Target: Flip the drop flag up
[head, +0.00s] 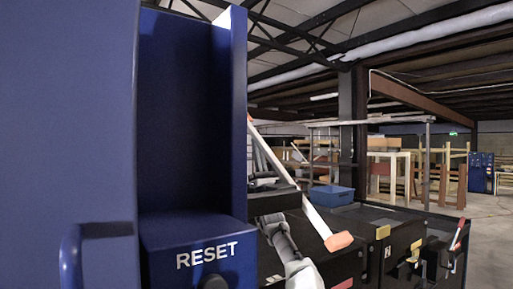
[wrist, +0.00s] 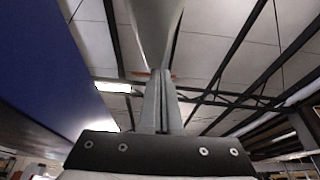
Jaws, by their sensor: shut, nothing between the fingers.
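A white bar with an orange lower tip (head: 315,215), which looks like the drop flag, slants down to the right beside the blue housing. Its upper end also shows orange at the housing's edge. My gripper (head: 257,143) points upward close behind the housing edge, beside the bar's upper part. In the wrist view my gripper's grey fingers (wrist: 160,75) are together with nothing between them. A broad pale surface (wrist: 155,25), probably the bar, passes right over the fingertips, with orange bits behind them. I cannot tell whether they touch.
The large blue housing (head: 70,130) with a RESET box (head: 195,255) and a handle fills the left. Dark machine boxes (head: 400,245) and a red-tipped lever (head: 458,240) stand at the right. A blue bin (head: 331,196) is behind. Open floor lies far right.

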